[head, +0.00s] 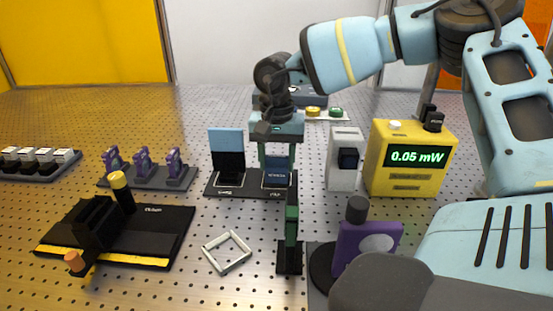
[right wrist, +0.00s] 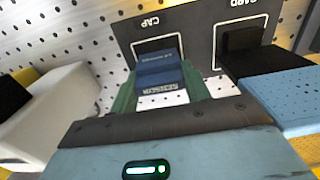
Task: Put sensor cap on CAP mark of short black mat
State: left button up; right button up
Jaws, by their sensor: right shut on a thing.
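The sensor cap (head: 277,174) is a small dark blue block with white lettering. My right gripper (head: 277,160) is shut on it, with one green finger on each side. In the right wrist view the cap (right wrist: 158,72) sits between the fingers (right wrist: 158,88) and overlaps the white outline beside the word CAP. The short black mat (head: 236,189) lies beneath; it also shows in the right wrist view (right wrist: 190,38). I cannot tell whether the cap touches the mat. My left gripper is not in view.
A black block with a light blue card (head: 226,140) stands on the mat's left part. A white box (head: 342,175) and a yellow power meter (head: 411,180) stand to the right. A green-black post (head: 291,225) and a white square frame (head: 227,253) are in front.

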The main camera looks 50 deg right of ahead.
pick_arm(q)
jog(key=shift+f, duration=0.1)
pick_arm(e)
jog(key=shift+f, duration=0.1)
jog(key=o, duration=0.9)
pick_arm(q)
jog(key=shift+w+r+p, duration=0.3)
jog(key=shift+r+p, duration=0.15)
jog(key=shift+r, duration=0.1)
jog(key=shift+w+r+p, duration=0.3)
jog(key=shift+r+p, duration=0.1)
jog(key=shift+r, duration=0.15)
pick_arm(e)
jog(key=shift+r, duration=3.55)
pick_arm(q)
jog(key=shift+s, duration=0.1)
pick_arm(e)
jog(key=shift+f, duration=0.1)
